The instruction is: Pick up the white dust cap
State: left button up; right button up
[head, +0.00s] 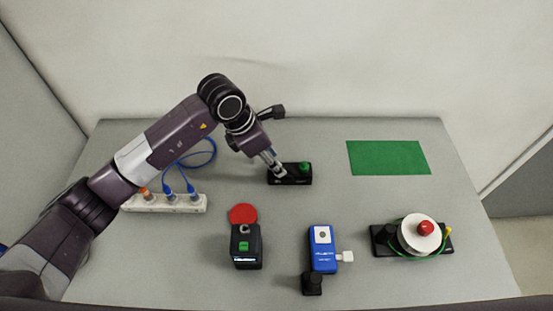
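A small white block (345,257) sticks out from the right side of the blue box (323,248) at the front middle of the table; it looks like the white dust cap. My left gripper (280,172) points down at the left part of a black box (292,181) with a green knob (305,168), further back. Its fingertips hide that part of the box. I cannot tell whether they are shut or touch anything. The gripper is well apart from the white block, behind and left of it. My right gripper is not in view.
A black device (246,256) with a green button stands by a red disc (243,213). A white power strip (187,206) with blue cables lies left. A white reel (407,238) with a red knob stands right. The green mat (388,157) is bare. A small black block (312,284) touches the blue box.

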pick_arm(q)
jog(key=shift+w+d+f, duration=0.1)
jog(key=shift+d+f, duration=0.05)
jog(key=shift+f, duration=0.25)
jog(key=shift+c, duration=0.2)
jog(key=c, duration=0.7)
notch_tip(320, 180, up, 20)
jog(key=b, duration=0.5)
jog(key=shift+b, duration=0.3)
